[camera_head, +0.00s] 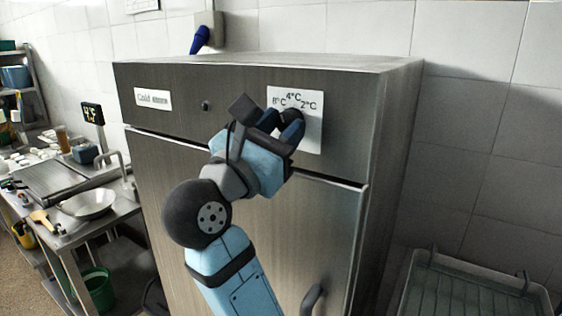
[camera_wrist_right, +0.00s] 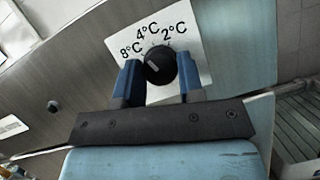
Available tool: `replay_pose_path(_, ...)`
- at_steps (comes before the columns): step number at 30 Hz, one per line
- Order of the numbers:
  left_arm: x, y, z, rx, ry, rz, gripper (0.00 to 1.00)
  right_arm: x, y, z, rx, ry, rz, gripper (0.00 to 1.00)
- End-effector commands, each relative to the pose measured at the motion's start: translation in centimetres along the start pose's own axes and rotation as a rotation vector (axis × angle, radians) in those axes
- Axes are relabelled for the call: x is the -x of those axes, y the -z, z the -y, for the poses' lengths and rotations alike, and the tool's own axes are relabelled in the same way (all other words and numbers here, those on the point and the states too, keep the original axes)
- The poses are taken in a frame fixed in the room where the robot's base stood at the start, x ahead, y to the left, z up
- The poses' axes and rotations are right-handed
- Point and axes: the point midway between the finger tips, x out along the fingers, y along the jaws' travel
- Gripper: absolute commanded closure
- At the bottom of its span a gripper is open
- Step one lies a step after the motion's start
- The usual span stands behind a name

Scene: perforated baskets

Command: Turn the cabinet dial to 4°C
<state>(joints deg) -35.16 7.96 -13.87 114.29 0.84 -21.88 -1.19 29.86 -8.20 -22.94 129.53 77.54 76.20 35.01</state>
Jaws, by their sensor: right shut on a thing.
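The steel cabinet (camera_head: 170,85) stands in the middle of the head view. A white label (camera_head: 312,135) on its upper front reads 8°C, 4°C and 2°C from left to right; it also shows in the right wrist view (camera_wrist_right: 194,46). The black round dial (camera_wrist_right: 160,65) sits below these marks, with a pale mark on its face left of centre; I cannot tell exactly which temperature it points to. My right gripper (camera_head: 281,122) is shut on the dial, one blue finger on each side. The fingers partly hide the dial in the head view. My left gripper is out of view.
A "Cold" label (camera_head: 153,99) and a small black knob (camera_head: 206,106) are left on the same panel. A dark door handle (camera_head: 312,299) is lower down. A counter with a pan (camera_head: 88,204) stands left, a basin (camera_head: 470,290) lower right.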

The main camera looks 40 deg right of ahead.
Motion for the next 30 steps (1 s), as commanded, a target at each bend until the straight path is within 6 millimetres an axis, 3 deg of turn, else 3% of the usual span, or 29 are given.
replay_pose_path(1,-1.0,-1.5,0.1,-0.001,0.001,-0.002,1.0,0.3,0.7,0.2,-0.04,0.016,0.0,0.88)
replay_pose_path(10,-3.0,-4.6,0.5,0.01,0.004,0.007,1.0,0.2,0.3,0.0,-0.221,0.091,0.001,0.88)
replay_pose_path(30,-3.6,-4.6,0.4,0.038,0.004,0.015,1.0,-0.1,-0.1,-0.2,-0.318,0.131,0.002,0.88)
